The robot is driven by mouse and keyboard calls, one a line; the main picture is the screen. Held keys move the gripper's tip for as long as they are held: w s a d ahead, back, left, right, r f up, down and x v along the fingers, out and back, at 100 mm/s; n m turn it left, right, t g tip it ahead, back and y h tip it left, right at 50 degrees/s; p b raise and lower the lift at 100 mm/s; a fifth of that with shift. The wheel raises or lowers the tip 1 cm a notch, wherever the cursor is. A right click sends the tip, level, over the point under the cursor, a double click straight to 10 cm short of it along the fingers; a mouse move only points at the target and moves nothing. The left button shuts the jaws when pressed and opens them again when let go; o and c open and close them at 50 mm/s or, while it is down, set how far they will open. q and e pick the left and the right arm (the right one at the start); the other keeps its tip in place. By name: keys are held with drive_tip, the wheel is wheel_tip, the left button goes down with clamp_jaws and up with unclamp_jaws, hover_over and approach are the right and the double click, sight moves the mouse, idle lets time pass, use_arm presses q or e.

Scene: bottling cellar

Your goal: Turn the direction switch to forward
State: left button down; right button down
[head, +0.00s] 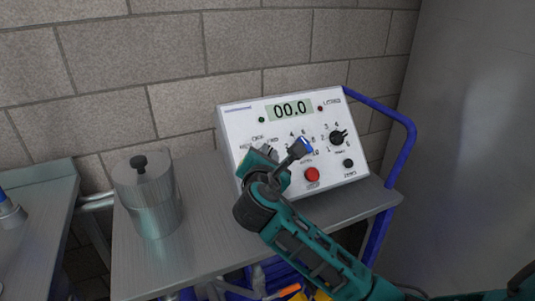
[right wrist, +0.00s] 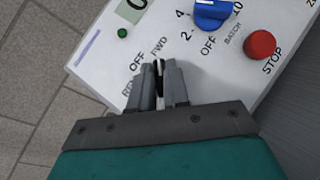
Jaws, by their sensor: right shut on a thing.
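The direction switch (right wrist: 160,70) is a small dark knob with a light mark, on the white control panel (head: 235,125), next to the printed labels REV, OFF and FWD. My right gripper (right wrist: 161,78) is shut on it, with a grey finger on each side. In the wrist view the FWD label lies just beyond the fingertips. The fingers hide most of the knob, so its exact setting cannot be told. In the head view my right gripper (head: 264,162) covers the switch at the panel's left side. My left gripper is not in view.
A blue selector knob (right wrist: 212,14) and red STOP button (right wrist: 260,45) sit right of the switch. The panel also has a display reading 00.0 (head: 290,110) and a black knob (head: 338,137). A lidded metal pot (head: 150,205) stands left on the steel cart (head: 200,265).

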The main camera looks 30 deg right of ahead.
drive_tip(key=c, duration=1.1)
unclamp_jaws()
use_arm(q)
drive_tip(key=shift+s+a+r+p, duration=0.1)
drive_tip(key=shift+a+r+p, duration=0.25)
drive_tip(key=shift+p, duration=0.55)
use_arm(e)
drive_tip(key=v, duration=1.3)
drive_tip(key=shift+f, duration=0.1)
